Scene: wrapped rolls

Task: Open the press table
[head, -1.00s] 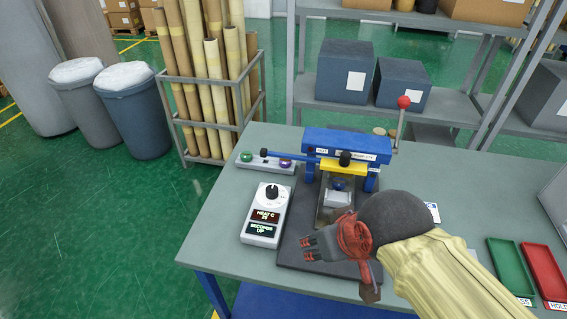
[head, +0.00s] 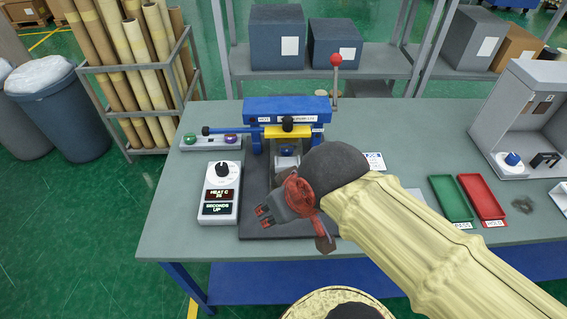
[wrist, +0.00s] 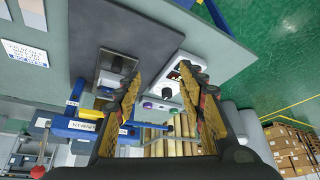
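The press (head: 287,108) has a blue top beam, a yellow crossbar (head: 291,131) and a lever with a red ball (head: 336,60) that stands upright at its right. It stands on a dark mat (head: 251,225) on the workbench. A silver block under the crossbar is partly hidden by my arm. My gripper (head: 266,215) is over the front of the mat, apart from the press. In the wrist view my gripper (wrist: 166,92) is open and empty, with the press (wrist: 85,128) at lower left and its metal plate (wrist: 112,75) beside the left finger.
A control box (head: 219,194) with a black dial and displays stands left of the mat. A button strip (head: 211,141) lies behind it. A green tray (head: 451,198), a red tray (head: 484,196) and a grey booth (head: 530,120) are at the right. Shelves (head: 375,68) stand behind the workbench.

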